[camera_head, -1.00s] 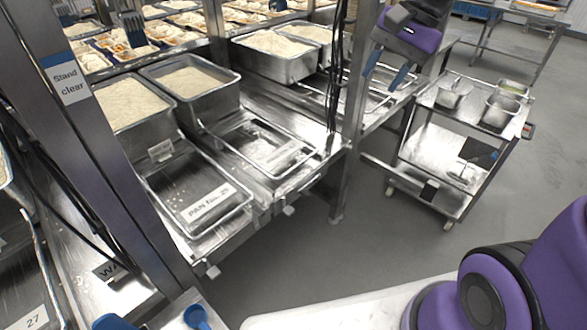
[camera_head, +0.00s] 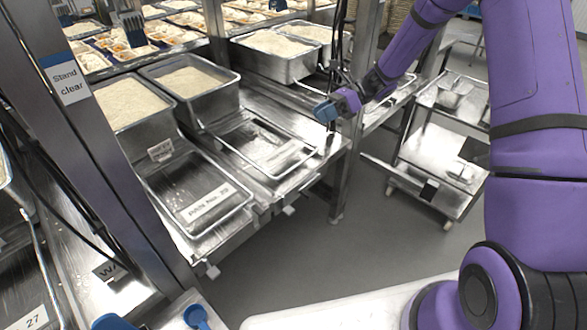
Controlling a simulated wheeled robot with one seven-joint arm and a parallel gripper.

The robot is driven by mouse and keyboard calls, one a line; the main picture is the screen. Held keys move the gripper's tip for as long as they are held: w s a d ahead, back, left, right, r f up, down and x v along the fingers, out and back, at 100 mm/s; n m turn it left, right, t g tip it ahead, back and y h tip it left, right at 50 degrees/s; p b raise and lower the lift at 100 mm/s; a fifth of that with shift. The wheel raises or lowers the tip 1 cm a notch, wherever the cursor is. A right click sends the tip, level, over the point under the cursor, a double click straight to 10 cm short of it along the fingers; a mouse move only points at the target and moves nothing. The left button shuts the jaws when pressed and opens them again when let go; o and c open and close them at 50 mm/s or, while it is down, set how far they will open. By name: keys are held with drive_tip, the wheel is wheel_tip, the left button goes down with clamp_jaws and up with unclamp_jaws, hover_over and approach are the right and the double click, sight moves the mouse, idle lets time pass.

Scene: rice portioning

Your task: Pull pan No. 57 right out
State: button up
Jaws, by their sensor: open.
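No label that I can read as No. 57 shows. A shallow steel pan (camera_head: 180,188) on the steel frame carries a label that looks like PAN No. 29 or 25. To its right is a second shallow pan (camera_head: 245,135), and its label is too blurred to read. More shallow pans farther right are partly hidden by my arm. My gripper (camera_head: 326,112) has blue fingertips and is open. It appears above the right end of the frame, right of the second pan, beside a steel post, and seems to hold nothing.
Deep bins of rice (camera_head: 192,88) stand behind the shallow pans. A post with a "Stand clear" sign (camera_head: 68,79) is at the left. A steel trolley (camera_head: 425,155) stands at the right, partly behind my arm. Grey floor is open in front of the frame.

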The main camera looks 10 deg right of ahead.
drive_tip(key=w+d+f+m+t+y, duration=0.1)
drive_tip(key=w+f+m+t+y, duration=0.15)
drive_tip(key=f+m, duration=0.4)
drive_tip(key=w+f+m+t+y, duration=0.2)
drive_tip(key=w+f+m, duration=0.15)
drive_tip(key=f, duration=0.65)
drive_tip(key=m+t, duration=0.8)
drive_tip(key=m, duration=0.3)
approach(293, 168)
drive_tip(key=shift+h, duration=0.35)
drive_tip(key=x, duration=1)
drive_tip(key=shift+w+d+f, duration=0.1)
drive_tip(key=shift+w+d, duration=0.05)
drive_tip(key=shift+w, duration=0.1)
clamp_jaws()
